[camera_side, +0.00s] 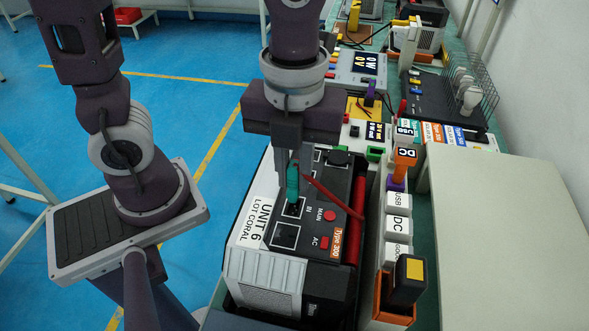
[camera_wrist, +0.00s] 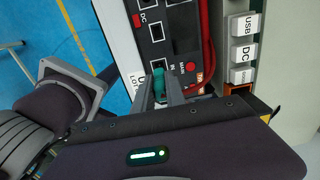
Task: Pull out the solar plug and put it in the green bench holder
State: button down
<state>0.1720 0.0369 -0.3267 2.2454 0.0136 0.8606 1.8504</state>
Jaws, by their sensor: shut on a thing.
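The teal plug (camera_side: 293,181), which I take to be the solar plug, stands upright at the input socket on the top panel of the unit labelled UNIT 6 LOT CORAL (camera_side: 262,215). My gripper (camera_side: 287,165) points down and is shut on it. In the wrist view the teal plug (camera_wrist: 159,80) sits between my two fingers (camera_wrist: 163,92). Its lower end meets the socket; I cannot tell how deep it is in. The green bench holder (camera_side: 375,153) is in the row right of the unit, with its inside not clearly visible.
A red cable (camera_side: 335,198) crosses the panel near the plug. Right of the unit stand an orange DC plug (camera_side: 404,158) in a purple holder, white label blocks (camera_side: 397,228) and an orange holder (camera_side: 394,313) with a black and yellow piece. A large pale box (camera_side: 510,230) fills the right.

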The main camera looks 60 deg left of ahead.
jog(key=r, duration=0.5)
jog(key=shift+w+r, duration=0.1)
jog(key=shift+w, duration=0.25)
jog(key=w+a+n, duration=0.4)
jog(key=w+n, duration=0.5)
jog(key=w, duration=0.4)
jog(key=w+a+n, duration=0.4)
jog(key=w+n, duration=0.4)
jog(key=w, duration=0.5)
notch_tip(320, 180, down, 9)
jog(key=n, duration=0.1)
jog(key=shift+a, duration=0.1)
jog(key=shift+f, duration=2.95)
